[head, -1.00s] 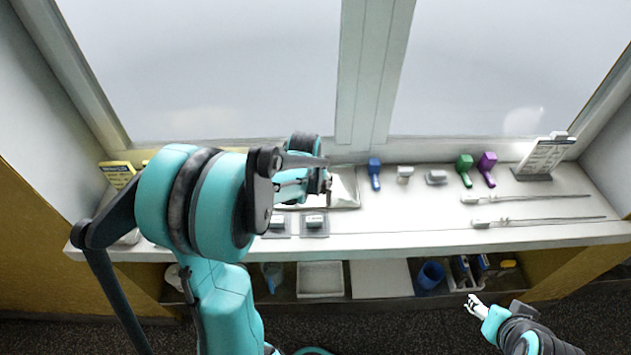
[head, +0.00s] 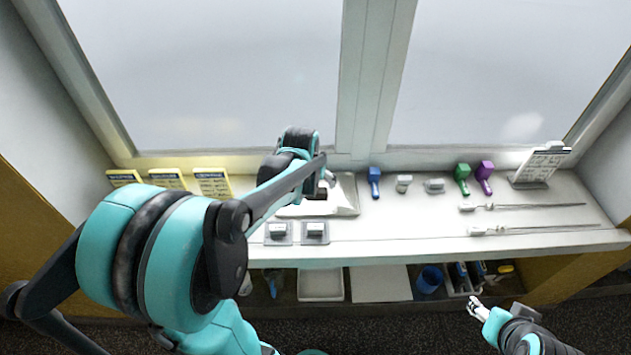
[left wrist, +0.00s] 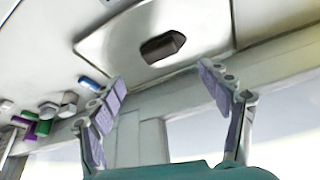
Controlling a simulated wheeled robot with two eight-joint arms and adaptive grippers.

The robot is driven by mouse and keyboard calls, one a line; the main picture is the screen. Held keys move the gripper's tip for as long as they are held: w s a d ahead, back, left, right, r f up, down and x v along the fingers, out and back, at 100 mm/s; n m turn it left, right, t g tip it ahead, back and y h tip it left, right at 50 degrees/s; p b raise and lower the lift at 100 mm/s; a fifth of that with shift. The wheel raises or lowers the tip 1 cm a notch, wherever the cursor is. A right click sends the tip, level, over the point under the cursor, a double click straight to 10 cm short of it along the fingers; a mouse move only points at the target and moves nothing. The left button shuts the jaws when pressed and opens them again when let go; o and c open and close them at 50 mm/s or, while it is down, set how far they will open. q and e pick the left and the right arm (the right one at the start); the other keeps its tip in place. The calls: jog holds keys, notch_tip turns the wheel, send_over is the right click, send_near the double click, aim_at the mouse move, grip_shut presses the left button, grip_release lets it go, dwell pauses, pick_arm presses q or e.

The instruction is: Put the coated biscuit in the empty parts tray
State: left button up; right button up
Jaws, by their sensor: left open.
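The coated biscuit (left wrist: 163,46) is a dark brown block on a pale, shiny tray (left wrist: 205,18) in the left wrist view. In the head view this tray (head: 347,194) is on the counter, partly behind my left arm; I cannot clearly make out the biscuit there. My left gripper (left wrist: 163,86) is open and empty, its fingers spread apart and not touching the biscuit. In the head view the left gripper (head: 326,184) is over the tray. A shallow white tray (head: 320,298) on the lower shelf looks empty. My right gripper (head: 474,305) is low at right, away from the counter.
Blue (head: 374,182), green (head: 462,178) and purple (head: 484,176) tools stand on the counter, with white pieces between. Two small dark-topped items (head: 315,232) sit near the front edge. Thin rods (head: 535,229) lie at right. A blue cup (head: 429,279) is on the shelf.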

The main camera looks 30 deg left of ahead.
pick_arm(q)
jog(key=s+d+r+m+t+h, duration=0.1)
jog(key=s+d+r, duration=0.5)
jog(key=s+d, duration=0.8)
jog(key=shift+s+m+t+p, duration=0.4)
jog(key=shift+s+m+t, duration=0.45)
jog(key=shift+m, duration=0.25)
jog(key=shift+d, duration=0.1)
